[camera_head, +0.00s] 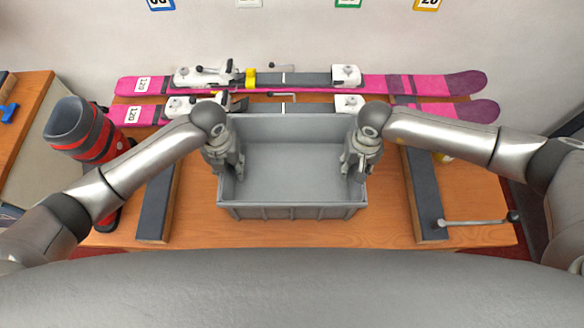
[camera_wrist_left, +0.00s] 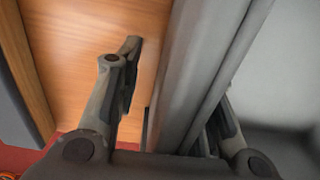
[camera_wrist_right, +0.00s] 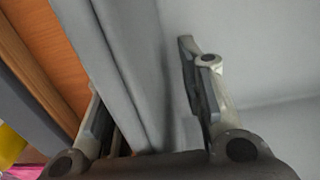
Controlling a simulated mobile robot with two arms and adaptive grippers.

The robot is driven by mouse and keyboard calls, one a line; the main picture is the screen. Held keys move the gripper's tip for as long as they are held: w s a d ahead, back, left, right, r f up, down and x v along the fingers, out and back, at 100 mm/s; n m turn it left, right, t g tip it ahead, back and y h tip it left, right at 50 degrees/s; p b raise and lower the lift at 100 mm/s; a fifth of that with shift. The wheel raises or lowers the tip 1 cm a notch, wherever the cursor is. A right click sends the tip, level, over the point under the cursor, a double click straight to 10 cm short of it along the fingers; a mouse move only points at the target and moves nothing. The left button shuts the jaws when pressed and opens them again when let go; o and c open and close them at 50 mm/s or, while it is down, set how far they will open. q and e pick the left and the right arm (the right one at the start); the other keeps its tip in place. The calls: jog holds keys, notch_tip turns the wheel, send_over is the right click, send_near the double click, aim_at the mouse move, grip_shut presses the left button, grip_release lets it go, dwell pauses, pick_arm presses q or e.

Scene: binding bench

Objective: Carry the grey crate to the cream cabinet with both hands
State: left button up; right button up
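The grey crate (camera_head: 292,212) sits empty and upright on the wooden bench. My left gripper (camera_head: 228,168) is at its left wall and my right gripper (camera_head: 356,168) at its right wall. In the left wrist view the crate wall (camera_wrist_left: 200,60) runs between two spread fingers, with wood showing between the outer finger and the wall. In the right wrist view the wall (camera_wrist_right: 115,60) also lies between spread fingers, with a gap to the inner finger. A pale unit with a wooden top (camera_head: 38,100) stands at the far left; I cannot tell if it is the cream cabinet.
Pink skis (camera_head: 430,85) with white bindings lie behind the crate on the bench (camera_head: 270,235). A red and black ski boot (camera_head: 90,135) stands at the left. Dark strips (camera_head: 157,205) flank the crate, and a metal handle (camera_head: 475,222) sticks out at the right.

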pick_arm(q)
jog(key=shift+c, duration=0.4)
pick_arm(e)
jog(key=shift+s, duration=0.1)
jog(key=shift+c, duration=0.4)
pick_arm(q)
grip_shut()
pick_arm(e)
grip_shut()
